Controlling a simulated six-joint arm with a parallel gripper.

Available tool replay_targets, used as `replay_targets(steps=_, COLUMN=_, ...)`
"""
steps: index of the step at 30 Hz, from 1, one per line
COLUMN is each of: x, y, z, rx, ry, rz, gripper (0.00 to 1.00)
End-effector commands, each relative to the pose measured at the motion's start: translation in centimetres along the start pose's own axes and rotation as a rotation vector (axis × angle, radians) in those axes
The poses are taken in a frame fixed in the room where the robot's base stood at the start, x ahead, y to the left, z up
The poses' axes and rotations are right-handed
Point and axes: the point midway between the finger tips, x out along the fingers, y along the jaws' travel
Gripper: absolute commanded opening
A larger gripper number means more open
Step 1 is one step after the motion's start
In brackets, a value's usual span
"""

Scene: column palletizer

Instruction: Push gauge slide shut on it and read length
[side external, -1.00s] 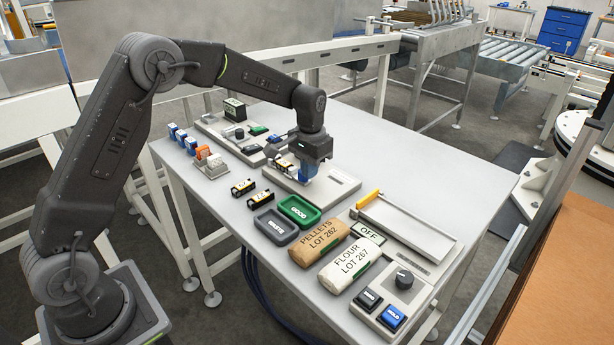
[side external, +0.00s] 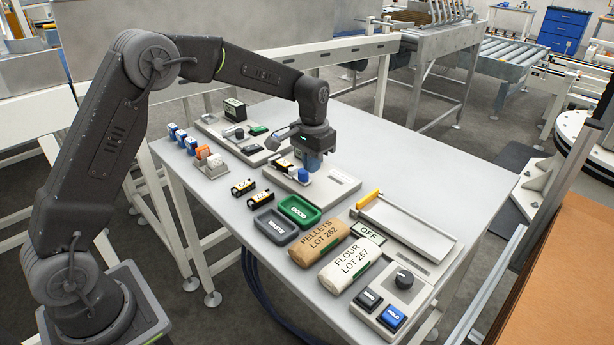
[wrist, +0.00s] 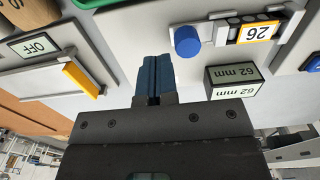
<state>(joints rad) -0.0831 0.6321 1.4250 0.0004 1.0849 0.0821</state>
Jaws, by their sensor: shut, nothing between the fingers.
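The gauge (side external: 335,186) is a pale plate on the table, with a blue knob (side external: 304,174) on its slide. In the wrist view the knob (wrist: 187,40) stands at one end of a yellow-and-black block (wrist: 257,32). A pale jaw lies between them and appears to touch the block. A display box (wrist: 233,80) beside the gauge seems to read 62 mm; the view is turned. My gripper (wrist: 153,62) is shut and empty. In the side view my gripper (side external: 313,164) is just beside the knob, apparently clear of it, partly hiding the gauge.
Two more such blocks (side external: 243,187) (side external: 262,198) lie left of the trays. A green tray (side external: 300,210) and a grey tray (side external: 276,226) stand in front. Two bags (side external: 319,243) (side external: 350,263) and an OFF sign (side external: 368,232) lie nearer. The table's right back is clear.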

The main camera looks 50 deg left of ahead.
Motion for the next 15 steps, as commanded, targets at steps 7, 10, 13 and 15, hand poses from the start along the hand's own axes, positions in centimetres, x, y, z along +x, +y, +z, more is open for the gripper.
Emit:
replay_targets(steps=7, x=-2.0, y=0.0, z=0.0, rx=0.0, ry=0.003, rz=0.0, gripper=0.0)
replay_targets(steps=10, x=-2.8, y=0.0, z=0.0, rx=0.0, ry=0.002, rz=0.0, gripper=0.0)
replay_targets(steps=13, x=-3.5, y=0.0, z=0.0, rx=0.0, ry=0.002, rz=0.0, gripper=0.0)
replay_targets(steps=15, x=-4.0, y=0.0, z=0.0, rx=0.0, ry=0.002, rz=0.0, gripper=0.0)
